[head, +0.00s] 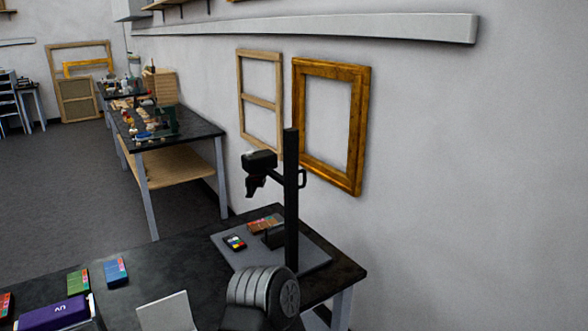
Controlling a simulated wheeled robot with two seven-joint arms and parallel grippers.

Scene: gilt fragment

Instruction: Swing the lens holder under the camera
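A black camera (259,160) is mounted on a black upright column (291,200) at the table's far right end. A dark angled piece (254,185) hangs just below the camera; I cannot tell whether it is the lens holder or part of the camera. A small dark loop (302,179) sticks out to the right of the column. Under the camera, a grey baseboard (310,250) carries a colour chart (235,243) and a reddish-brown flat piece (265,224), partly behind the column. Neither of my grippers shows.
The dark table (160,260) holds a purple box marked UV (55,312), a green box (78,281), a blue box (116,271) and a pale panel (167,312). A gilt frame (356,130) is on the wall behind. A grey ribbed arm link, apparently mine, is at bottom centre.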

